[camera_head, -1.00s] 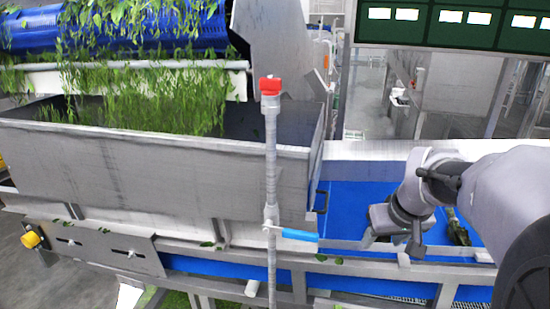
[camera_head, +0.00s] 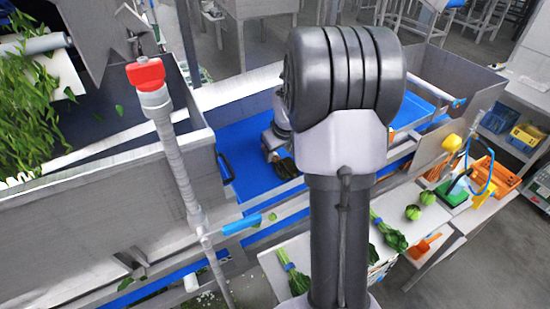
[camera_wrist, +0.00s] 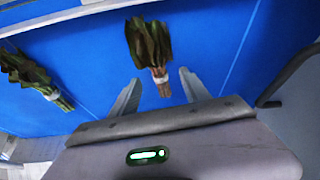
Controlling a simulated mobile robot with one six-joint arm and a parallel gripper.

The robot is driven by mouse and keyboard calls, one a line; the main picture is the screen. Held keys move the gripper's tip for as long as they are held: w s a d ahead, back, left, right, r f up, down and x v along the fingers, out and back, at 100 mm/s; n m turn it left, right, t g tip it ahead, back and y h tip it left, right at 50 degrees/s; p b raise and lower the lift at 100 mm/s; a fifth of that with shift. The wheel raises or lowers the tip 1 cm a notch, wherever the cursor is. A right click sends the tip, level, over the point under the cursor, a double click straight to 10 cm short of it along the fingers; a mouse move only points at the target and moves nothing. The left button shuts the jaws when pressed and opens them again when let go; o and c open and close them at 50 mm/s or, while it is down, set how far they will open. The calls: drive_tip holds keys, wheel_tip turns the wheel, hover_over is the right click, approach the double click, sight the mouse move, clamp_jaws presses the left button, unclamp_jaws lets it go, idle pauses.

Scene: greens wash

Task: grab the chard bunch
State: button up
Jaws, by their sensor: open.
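A leafy dark green bunch with a white band and brownish stems, which looks like the chard bunch (camera_wrist: 148,43), lies on the blue belt in the wrist view. My gripper (camera_wrist: 159,79) is open, with one finger on each side of its stem end; the fingers look apart from the stems. A second similar bunch (camera_wrist: 32,78) lies to the left, outside the fingers. In the head view a dark bunch (camera_head: 287,168) shows on the belt beside my gripper (camera_head: 275,148), which my arm partly hides.
The blue belt (camera_head: 243,176) has metal side rails. A metal pipe with a red cap (camera_head: 147,73) and a blue-handled valve (camera_head: 242,224) stand in front. Blue-banded greens (camera_head: 390,236), round green heads (camera_head: 413,212) and an orange scoop (camera_head: 424,245) lie on the side table.

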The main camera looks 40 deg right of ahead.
sight(277, 157)
drive_tip(key=shift+w+d+f, duration=0.1)
drive_tip(key=shift+d+f, duration=0.05)
drive_tip(key=shift+f, duration=0.25)
drive_tip(key=x, duration=0.2)
drive_tip(key=p+x, duration=0.1)
drive_tip(key=x, duration=0.2)
drive_tip(key=shift+w+d+r, duration=0.15)
drive_tip(key=shift+w, duration=0.15)
drive_tip(key=shift+s+r, duration=0.15)
drive_tip(key=shift+s, duration=0.1)
drive_tip(key=shift+c, duration=0.2)
drive_tip(key=shift+w, duration=0.1)
clamp_jaws()
